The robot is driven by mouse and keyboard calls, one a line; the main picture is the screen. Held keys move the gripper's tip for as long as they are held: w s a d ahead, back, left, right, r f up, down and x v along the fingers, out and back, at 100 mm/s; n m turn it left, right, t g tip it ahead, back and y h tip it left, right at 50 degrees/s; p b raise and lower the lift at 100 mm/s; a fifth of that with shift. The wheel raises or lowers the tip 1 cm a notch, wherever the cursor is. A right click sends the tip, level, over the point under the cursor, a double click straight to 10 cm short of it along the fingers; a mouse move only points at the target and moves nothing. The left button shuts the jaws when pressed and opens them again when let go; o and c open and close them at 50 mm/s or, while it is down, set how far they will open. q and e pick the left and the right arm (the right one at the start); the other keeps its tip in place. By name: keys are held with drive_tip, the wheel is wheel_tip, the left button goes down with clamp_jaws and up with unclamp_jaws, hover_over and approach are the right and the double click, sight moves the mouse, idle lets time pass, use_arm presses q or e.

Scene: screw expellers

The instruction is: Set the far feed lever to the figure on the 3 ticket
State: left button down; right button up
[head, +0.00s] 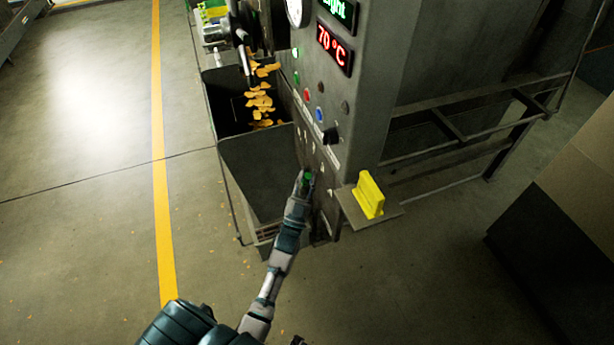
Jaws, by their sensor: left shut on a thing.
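My left gripper (306,180) is at the lower front of the grey machine panel, shut on a small green-tipped part (309,176) that looks like a feed lever's knob. The gripper hides most of it, and I cannot read its setting. Small pale marks show on the panel beside it, too small to read. I cannot make out a ticket with a 3. My right gripper is not in view.
The panel (345,110) carries a gauge, a red 70 °C display (334,48), coloured buttons and a black knob (331,135). A yellow piece (369,195) stands on a small shelf at right. A dark bin (255,170) with orange flakes stands at left.

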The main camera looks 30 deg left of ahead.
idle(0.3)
use_arm(q)
drive_tip(key=c, duration=1.3)
unclamp_jaws()
drive_tip(key=v, duration=1.2)
drive_tip(key=shift+w+f, duration=0.1)
drive_tip(key=shift+f, duration=0.1)
drive_tip(key=shift+a, duration=0.1)
